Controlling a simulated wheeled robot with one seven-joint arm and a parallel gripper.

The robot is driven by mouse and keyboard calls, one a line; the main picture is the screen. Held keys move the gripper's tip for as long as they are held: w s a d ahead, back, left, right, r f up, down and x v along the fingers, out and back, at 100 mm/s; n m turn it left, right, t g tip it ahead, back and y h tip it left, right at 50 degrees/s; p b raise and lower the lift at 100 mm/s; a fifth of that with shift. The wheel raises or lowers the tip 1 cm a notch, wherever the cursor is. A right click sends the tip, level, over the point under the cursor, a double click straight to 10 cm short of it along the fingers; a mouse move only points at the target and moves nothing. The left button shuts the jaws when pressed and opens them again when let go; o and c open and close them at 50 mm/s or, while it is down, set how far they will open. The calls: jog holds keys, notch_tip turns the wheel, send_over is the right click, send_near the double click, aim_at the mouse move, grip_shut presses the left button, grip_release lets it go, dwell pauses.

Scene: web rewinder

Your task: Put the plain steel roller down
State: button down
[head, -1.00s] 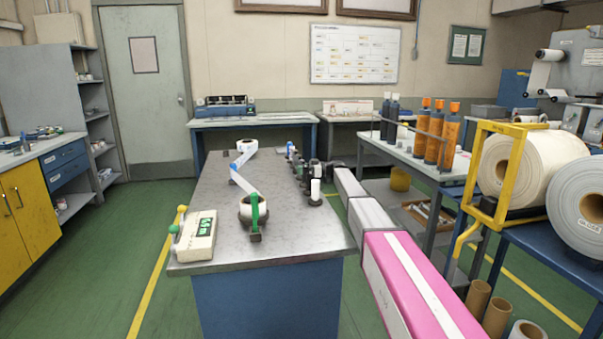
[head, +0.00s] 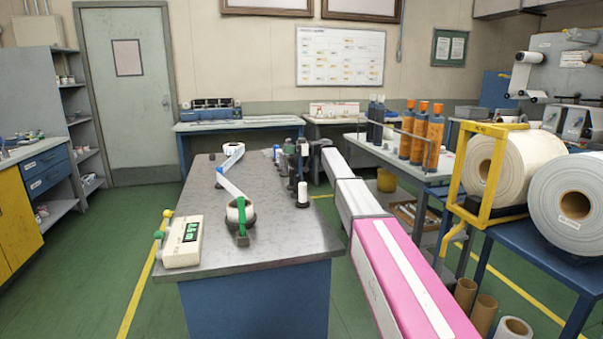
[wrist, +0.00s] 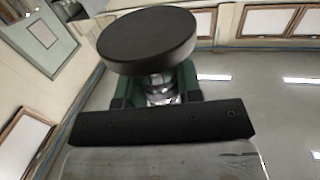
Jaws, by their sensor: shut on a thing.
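In the wrist view my gripper (wrist: 160,118) is shut on the plain steel roller (wrist: 158,88). A short shiny steel part shows between the green pads, and a wide black disc at the roller's end covers the top of that view. In the head view my gripper (head: 302,158) is small and dark above the right side of the grey bench top (head: 275,235). The held roller cannot be made out there, and I cannot tell whether it touches the bench.
A white roller on a dark base (head: 303,195) stands close below my gripper. Several small upright items (head: 277,153) are crowded beside it. A tape roll with a green stand (head: 241,215) and a cream meter (head: 183,241) are further left. The bench's front right is clear.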

aim_at(290, 140)
notch_tip(290, 140, up, 5)
jog(key=shift+r, duration=0.2)
jog(key=shift+s+d+r, duration=0.1)
jog(key=shift+s+r, duration=0.05)
jog(key=shift+s, duration=0.1)
jog(key=shift+s+d+f+m+t, duration=0.25)
jog(key=shift+f+m+t, duration=0.1)
jog(key=shift+t, duration=0.15)
jog(key=shift+s+d+f+m+t, duration=0.1)
jog(key=shift+d+f+m+t, duration=0.2)
jog(key=shift+t, duration=0.2)
jog(key=s+d+f+m+t+h, duration=0.35)
jog(key=d+m+t+h, duration=0.2)
jog(key=d+t, duration=0.25)
jog(key=s+d+f+m+t+h, duration=0.2)
jog(key=s+d+m+t+h, duration=0.25)
jog(key=d+m+t, duration=0.35)
jog(key=s+d+r+m+h, duration=0.2)
jog(key=s+d+r+h, duration=0.1)
jog(key=s+d, duration=0.3)
jog(key=s+d+r+m+t+h, duration=0.1)
jog(key=s+d+r+m+h, duration=0.1)
jog(key=s+d+h, duration=0.3)
jog(key=shift+s+d+r+t, duration=0.35)
jog(key=shift+s+r, duration=0.5)
jog(key=shift+s, duration=0.55)
